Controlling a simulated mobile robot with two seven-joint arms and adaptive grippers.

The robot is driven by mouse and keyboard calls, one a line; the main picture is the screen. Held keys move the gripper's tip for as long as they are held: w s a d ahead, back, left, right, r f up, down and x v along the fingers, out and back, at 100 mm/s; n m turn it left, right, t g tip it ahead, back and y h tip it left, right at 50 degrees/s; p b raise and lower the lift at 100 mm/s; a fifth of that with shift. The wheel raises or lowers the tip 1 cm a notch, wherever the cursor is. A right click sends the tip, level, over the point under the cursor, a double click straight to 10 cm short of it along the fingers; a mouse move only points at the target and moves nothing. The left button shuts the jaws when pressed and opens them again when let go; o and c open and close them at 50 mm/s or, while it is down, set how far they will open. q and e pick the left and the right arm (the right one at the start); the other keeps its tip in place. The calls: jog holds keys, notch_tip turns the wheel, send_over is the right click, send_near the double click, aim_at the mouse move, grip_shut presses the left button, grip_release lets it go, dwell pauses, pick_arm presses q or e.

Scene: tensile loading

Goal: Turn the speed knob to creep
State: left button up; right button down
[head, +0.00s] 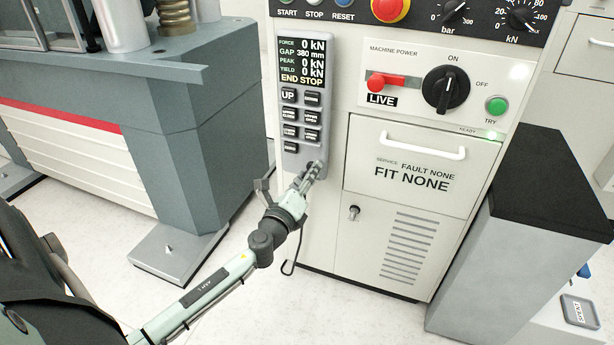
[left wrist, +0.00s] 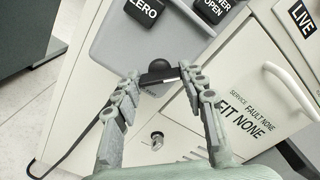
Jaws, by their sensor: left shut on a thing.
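The speed knob is a small black knob (left wrist: 158,68) at the lower end of the grey hand-held control pendant (head: 291,110). My left gripper (head: 313,172) reaches up to that end of the pendant, and its fingers hide the knob in the head view. In the left wrist view its fingertips (left wrist: 160,76) are closed on the knob from both sides. No speed markings are legible, so I cannot tell the knob's setting. The pendant display reads GAP 380 mm and END STOP. My right gripper is not in view.
The pendant hangs on the white cabinet front, beside the FIT NONE drawer (head: 412,158) with its handle. A black rotary power switch (head: 446,89) and a red LIVE lever (head: 386,82) sit above. A black cable loops below the pendant. The grey machine base (head: 215,120) stands left.

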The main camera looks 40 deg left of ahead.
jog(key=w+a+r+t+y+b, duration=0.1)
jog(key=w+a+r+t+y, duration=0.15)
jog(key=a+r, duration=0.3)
pick_arm(q)
jog(key=shift+n+p, duration=1.7)
jog(key=shift+n, duration=7.1)
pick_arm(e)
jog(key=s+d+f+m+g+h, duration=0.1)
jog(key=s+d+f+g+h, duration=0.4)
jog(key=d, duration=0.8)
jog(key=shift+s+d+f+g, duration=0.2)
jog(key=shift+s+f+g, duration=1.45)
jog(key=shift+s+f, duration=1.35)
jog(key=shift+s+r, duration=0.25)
pick_arm(q)
jog(key=o, duration=1.2)
jog(key=shift+c, duration=0.2)
